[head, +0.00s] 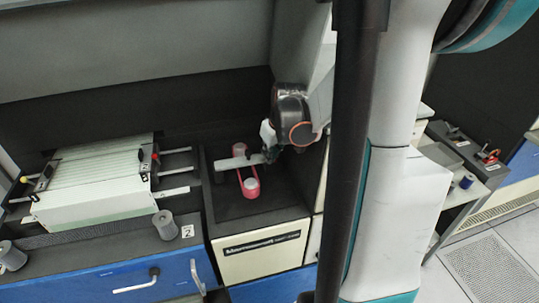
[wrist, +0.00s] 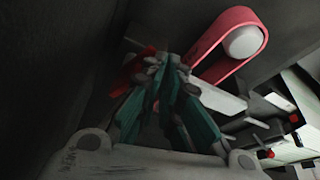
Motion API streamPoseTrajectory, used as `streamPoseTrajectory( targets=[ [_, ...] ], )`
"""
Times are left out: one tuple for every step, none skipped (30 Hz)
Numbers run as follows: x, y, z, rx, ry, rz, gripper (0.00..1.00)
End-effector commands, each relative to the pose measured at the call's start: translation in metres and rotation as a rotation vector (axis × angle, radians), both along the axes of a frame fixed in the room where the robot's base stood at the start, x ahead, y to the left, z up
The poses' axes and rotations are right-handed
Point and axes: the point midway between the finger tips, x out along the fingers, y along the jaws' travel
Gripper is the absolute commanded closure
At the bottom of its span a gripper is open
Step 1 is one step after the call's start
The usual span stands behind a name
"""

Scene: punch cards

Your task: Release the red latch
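A small red knob (head: 155,157) sits on the right-hand clamp of a card stack in the head view. Small red parts, likely on the same clamp, also show at the right of the wrist view (wrist: 293,118). I cannot tell for sure which red part is the latch. My gripper (head: 268,138) is at the right end of a white bar (head: 238,161), apart from the card clamp. In the wrist view its teal-padded fingers (wrist: 160,68) converge over the bar, beside a red piece (wrist: 128,72). Their tips are too dark to tell whether they are shut.
A dark wall rises behind. More equipment with a red part (head: 490,157) stands far right.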

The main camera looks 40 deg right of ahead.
Motion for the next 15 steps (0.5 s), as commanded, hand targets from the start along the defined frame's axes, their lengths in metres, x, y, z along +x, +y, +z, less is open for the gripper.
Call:
streamPoseTrajectory(
  targets=[
    [0.002, -0.004, 0.000, -0.008, -0.004, -0.002, 1.00],
    [0.002, -0.004, 0.000, -0.008, -0.004, -0.002, 1.00],
    [0.002, -0.004, 0.000, -0.008, -0.004, -0.002, 1.00],
    [0.002, -0.004, 0.000, -0.008, -0.004, -0.002, 1.00],
    [0.002, -0.005, 0.000, -0.008, -0.003, -0.003, 1.00],
    [0.002, -0.005, 0.000, -0.008, -0.003, -0.003, 1.00],
    [0.002, -0.005, 0.001, -0.008, -0.003, -0.003, 1.00],
    [0.002, -0.005, 0.001, -0.008, -0.003, -0.003, 1.00],
    [0.001, -0.005, 0.003, -0.008, -0.003, -0.003, 1.00],
    [0.000, -0.004, 0.004, -0.009, -0.003, -0.003, 1.00],
    [0.000, -0.004, 0.006, -0.009, -0.003, -0.003, 1.00],
    [-0.001, -0.004, 0.010, -0.009, -0.003, -0.003, 1.00],
    [-0.003, -0.003, 0.013, -0.009, -0.003, -0.003, 1.00],
    [-0.004, -0.003, 0.016, -0.009, -0.003, -0.003, 1.00],
    [-0.006, -0.002, 0.020, -0.009, -0.003, -0.003, 1.00]
  ],
)
